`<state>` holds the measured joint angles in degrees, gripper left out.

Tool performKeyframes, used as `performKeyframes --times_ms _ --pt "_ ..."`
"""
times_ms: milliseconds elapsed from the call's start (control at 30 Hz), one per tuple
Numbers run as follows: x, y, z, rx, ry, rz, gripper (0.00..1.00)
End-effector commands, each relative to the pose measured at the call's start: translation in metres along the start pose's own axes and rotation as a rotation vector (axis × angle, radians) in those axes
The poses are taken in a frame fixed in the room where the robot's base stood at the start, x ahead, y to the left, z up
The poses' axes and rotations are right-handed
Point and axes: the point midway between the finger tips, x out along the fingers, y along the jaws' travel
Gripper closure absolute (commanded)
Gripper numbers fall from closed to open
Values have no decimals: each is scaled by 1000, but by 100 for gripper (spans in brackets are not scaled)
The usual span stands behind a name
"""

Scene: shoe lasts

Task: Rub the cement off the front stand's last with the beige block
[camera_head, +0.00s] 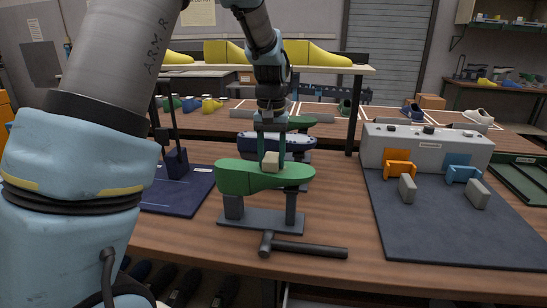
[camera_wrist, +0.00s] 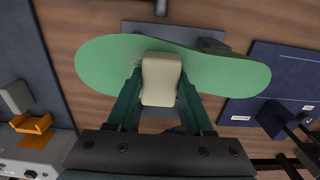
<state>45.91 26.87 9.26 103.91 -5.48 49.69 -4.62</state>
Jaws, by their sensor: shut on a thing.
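The front stand (camera_head: 262,217) is dark grey and carries a green last (camera_head: 236,178) sole up; the last also spans the wrist view (camera_wrist: 105,70). My gripper (camera_head: 271,154) is shut on the beige block (camera_head: 271,163), which shows between the two fingers in the wrist view (camera_wrist: 161,80). The block is at the last's upper face, near its middle; it looks in contact, though a small gap cannot be ruled out. Faint pale speckles of cement (camera_wrist: 147,56) show on the green beside the block. The block hides the surface under it.
A second stand with a dark navy last (camera_head: 298,142) is close behind, with another green last (camera_head: 301,121) beyond. A dark mat with a grey box (camera_head: 428,148) and orange and blue holders lies right. A navy mat (camera_head: 180,196) lies left.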

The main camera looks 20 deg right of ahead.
Motion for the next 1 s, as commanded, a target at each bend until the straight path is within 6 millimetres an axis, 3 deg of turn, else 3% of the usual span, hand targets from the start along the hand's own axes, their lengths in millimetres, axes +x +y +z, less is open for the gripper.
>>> performKeyframes --times_ms 100,233,800,1000 --pt "0 -3 -1 0 -1 -1 100" --pt "-26 -3 -3 2 4 0 100" --pt "-74 -7 -7 1 1 0 100" --pt "-81 -8 -7 1 1 0 100"
